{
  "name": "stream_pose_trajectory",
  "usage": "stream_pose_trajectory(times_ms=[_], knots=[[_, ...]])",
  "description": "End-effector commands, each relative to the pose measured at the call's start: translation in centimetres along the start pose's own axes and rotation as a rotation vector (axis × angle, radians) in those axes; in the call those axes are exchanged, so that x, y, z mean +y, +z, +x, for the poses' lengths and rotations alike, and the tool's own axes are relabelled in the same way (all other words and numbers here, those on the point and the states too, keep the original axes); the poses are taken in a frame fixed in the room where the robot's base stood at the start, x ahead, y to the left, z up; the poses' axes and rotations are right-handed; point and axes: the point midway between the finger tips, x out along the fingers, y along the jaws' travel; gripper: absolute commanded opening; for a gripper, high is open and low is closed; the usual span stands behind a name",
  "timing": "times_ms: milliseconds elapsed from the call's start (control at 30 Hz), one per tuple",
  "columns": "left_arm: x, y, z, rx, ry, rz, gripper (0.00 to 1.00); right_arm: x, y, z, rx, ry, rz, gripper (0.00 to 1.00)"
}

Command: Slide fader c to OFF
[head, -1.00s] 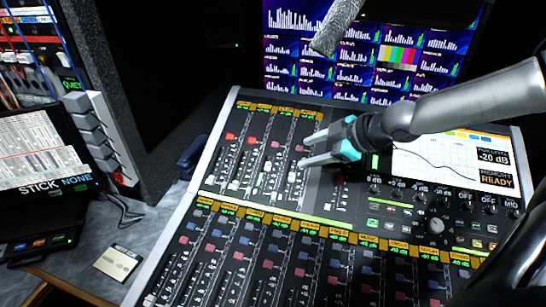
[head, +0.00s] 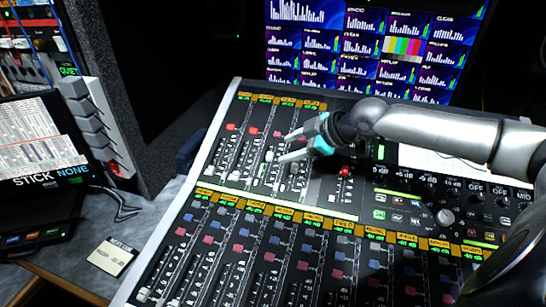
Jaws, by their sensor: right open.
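The mixing console's upper left bank (head: 225,150) has several narrow fader strips under yellow labels. The label text is too small to read, so I cannot tell which strip is fader c. Red and pink caps show near the top of the strips, and pale caps, such as one pale cap (head: 234,175), sit lower down. My right gripper (head: 284,148) reaches in from the right, over the right-hand strips of this bank. Its two pale fingers are apart with nothing seen between them, and they hide part of the strips. I cannot tell whether they touch the panel. My left gripper is not in view.
A lower bank of faders (head: 270,250) spans the front of the console. A knob section (head: 445,217) lies to the right, under my right arm. Monitors (head: 370,50) stand behind. A small card (head: 112,257) lies on the grey desk at left.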

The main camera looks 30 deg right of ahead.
Motion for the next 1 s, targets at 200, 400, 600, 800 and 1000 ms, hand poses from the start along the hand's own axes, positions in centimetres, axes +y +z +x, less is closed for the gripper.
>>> stream_pose_trajectory(times_ms=[200,400,600,800,1000], knots=[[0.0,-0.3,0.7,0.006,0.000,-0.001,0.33,-0.1,-0.1,2.4,0.005,0.000,0.001,0.60],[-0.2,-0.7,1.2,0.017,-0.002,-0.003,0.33,-0.1,-0.1,4.8,0.003,-0.003,0.000,0.60],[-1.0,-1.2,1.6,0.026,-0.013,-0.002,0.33,-0.1,0.0,6.5,0.000,-0.001,0.000,0.60],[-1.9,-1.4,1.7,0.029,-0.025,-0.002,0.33,-0.1,0.0,7.0,-0.001,-0.001,-0.002,0.60],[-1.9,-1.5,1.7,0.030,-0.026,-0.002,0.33,-0.1,0.0,7.0,-0.001,-0.001,-0.002,0.60]])
